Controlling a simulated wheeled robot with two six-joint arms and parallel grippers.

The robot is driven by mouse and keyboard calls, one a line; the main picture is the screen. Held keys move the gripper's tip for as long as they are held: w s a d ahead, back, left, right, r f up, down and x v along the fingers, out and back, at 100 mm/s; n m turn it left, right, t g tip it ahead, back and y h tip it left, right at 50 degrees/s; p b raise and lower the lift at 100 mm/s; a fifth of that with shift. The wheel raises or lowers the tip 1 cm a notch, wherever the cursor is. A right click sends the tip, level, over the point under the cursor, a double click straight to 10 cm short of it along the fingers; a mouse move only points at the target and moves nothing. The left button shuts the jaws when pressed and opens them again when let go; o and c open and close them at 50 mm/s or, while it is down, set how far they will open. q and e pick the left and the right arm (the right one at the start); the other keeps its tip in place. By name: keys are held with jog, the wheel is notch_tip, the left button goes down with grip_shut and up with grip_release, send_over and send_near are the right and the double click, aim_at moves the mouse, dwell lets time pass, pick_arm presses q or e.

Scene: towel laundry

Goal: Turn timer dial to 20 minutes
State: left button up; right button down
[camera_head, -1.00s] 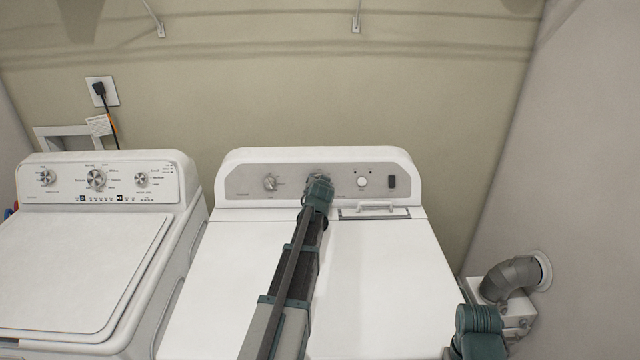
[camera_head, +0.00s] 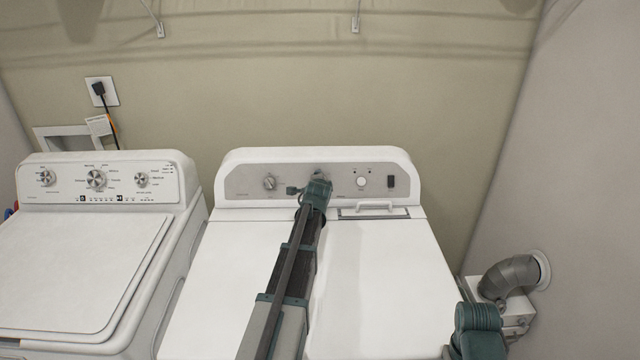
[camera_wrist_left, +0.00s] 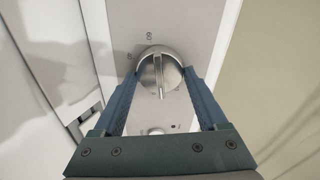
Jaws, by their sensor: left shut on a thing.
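The timer dial (camera_wrist_left: 160,68) is a round silver knob with a raised bar across its face, on the grey control panel (camera_head: 232,184) of the right-hand machine. In the wrist view the bar stands nearly upright between my two teal fingers. My left gripper (camera_wrist_left: 160,78) is shut on the dial, one finger at each side. In the head view my left gripper (camera_head: 316,186) covers most of the dial. My right gripper is not in view; only part of my right arm shows at lower right.
A second white machine (camera_head: 80,260) stands at left. A grey duct (camera_head: 512,276) is at lower right.

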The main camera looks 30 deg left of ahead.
pick_arm(q)
jog(key=shift+m, duration=1.5)
jog(key=o, duration=1.3)
jog(key=shift+m, duration=0.3)
jog(key=shift+s+d, duration=0.1)
jog(key=p+v, duration=0.6)
jog(key=v, duration=0.7)
jog(key=shift+s+r, duration=0.25)
